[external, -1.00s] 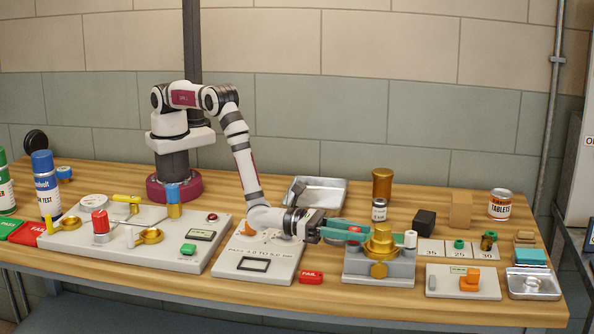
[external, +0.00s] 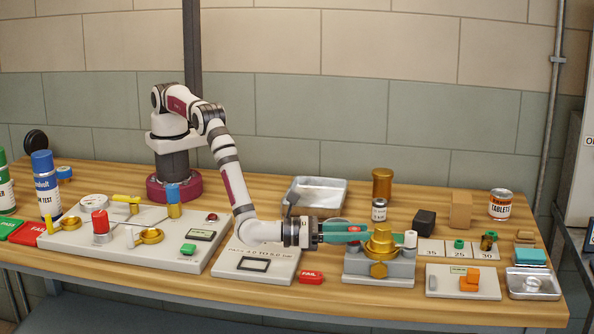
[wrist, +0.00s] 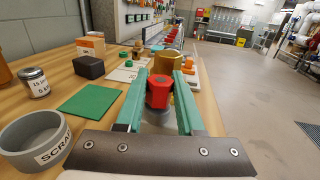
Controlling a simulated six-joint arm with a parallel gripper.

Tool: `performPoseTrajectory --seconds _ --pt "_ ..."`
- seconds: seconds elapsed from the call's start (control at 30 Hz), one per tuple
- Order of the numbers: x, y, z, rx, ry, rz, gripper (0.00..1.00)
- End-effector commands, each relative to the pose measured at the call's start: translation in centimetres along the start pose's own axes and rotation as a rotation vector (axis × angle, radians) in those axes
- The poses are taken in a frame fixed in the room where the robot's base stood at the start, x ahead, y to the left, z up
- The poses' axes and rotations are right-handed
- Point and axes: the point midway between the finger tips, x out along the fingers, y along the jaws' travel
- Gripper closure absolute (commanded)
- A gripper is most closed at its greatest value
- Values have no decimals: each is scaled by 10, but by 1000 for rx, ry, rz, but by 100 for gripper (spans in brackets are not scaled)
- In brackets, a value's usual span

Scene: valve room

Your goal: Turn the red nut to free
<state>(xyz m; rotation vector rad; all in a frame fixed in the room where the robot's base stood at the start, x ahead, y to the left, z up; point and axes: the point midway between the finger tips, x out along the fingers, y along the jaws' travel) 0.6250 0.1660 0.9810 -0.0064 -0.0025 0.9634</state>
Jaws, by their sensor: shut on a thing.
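The red nut (wrist: 159,91) is a faceted red piece between my gripper's two long teal fingers, above a grey round part (wrist: 158,116). My gripper (external: 364,231) is level and shut on the nut from the left. In the external view only a little of the red nut (external: 356,228) shows between the fingers. The brass fitting (external: 380,243) on its grey block (external: 378,267) stands just beyond the nut. A brass cylinder also shows behind the nut in the wrist view (wrist: 167,62). I cannot tell how far the nut is turned.
A grey SCRAP bowl (wrist: 36,141), a green mat (wrist: 91,103), a can (wrist: 35,82) and a dark block (wrist: 89,67) lie left of the fingers in the wrist view. A metal tray (external: 322,192) stands behind my wrist. A red FAIL tag (external: 311,277) lies in front.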

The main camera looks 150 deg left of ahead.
Motion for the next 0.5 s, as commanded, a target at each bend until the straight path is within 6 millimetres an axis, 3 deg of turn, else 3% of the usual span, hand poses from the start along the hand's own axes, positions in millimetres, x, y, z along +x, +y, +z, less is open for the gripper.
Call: performPoseTrajectory --seconds 0.5 --pt "0 0 0 1 -2 167 100"
